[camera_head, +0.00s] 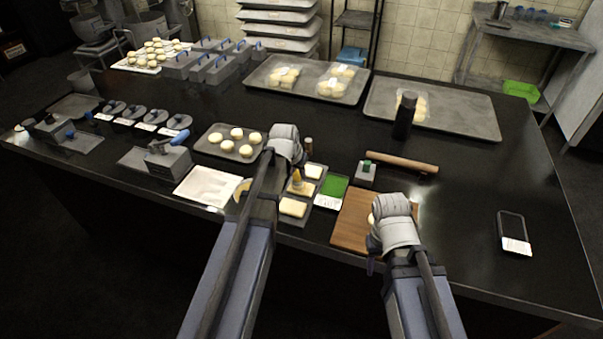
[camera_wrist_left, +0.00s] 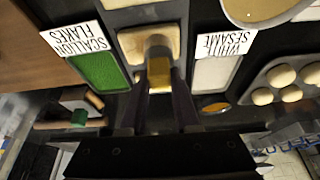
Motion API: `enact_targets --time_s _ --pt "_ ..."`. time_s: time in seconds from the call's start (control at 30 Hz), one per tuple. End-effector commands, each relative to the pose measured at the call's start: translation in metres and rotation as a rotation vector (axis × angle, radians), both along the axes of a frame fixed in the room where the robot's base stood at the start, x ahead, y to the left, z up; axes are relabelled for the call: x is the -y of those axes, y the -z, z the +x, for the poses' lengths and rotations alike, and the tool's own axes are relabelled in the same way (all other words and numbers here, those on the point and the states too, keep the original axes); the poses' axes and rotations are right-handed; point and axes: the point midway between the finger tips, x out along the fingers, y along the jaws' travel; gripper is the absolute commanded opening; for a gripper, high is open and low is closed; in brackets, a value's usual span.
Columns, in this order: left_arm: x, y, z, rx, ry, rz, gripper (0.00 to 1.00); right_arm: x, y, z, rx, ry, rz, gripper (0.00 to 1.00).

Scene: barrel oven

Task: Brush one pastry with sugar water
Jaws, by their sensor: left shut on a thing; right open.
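My left gripper (camera_wrist_left: 155,105) is shut on a small brush (camera_wrist_left: 158,74) with a yellowish part, which hangs over a pale block in a dark holder. In the head view, the brush (camera_head: 297,181) shows beside the left gripper (camera_head: 286,150). A bowl of yellowish liquid (camera_head: 242,190) is partly hidden by my left arm; it also shows in the left wrist view (camera_wrist_left: 265,10). Several round pale pastries lie on a grey tray (camera_head: 212,150), left of the left gripper. My right gripper (camera_head: 385,222) is open over a wooden board (camera_head: 352,232); a pale pastry (camera_head: 372,219) is partly hidden there.
A green scallion-flakes dish (camera_head: 333,187) and a white sesame dish (camera_wrist_left: 213,72) flank the block. A rolling pin (camera_head: 402,162), a dark bottle (camera_head: 405,115) and a phone-like device (camera_head: 513,232) stand or lie to the right. Trays of packed pastries (camera_head: 300,98) are behind. The right countertop is mostly clear.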

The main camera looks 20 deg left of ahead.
Motion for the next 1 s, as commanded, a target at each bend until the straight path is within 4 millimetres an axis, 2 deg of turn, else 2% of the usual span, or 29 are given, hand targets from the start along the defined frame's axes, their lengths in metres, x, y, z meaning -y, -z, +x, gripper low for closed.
enact_targets --time_s 0.23,0.43,0.67,1.0 --pt "-0.017 0.0 0.0 -0.002 -0.002 0.005 0.0 0.0 0.0 0.0 0.0 0.0 0.0 0.5" --pt "-0.021 0.0 0.001 -0.002 0.0 0.003 0.0 0.0 0.0 0.0 0.0 0.0 0.0 0.5" --pt "-0.016 -0.001 0.0 -0.001 0.0 0.002 0.0 0.0 -0.001 0.0 0.0 0.0 0.0 0.5" --pt "0.004 -0.002 0.0 0.0 0.001 -0.001 0.0 0.0 -0.002 0.0 0.0 0.0 0.0 0.5"
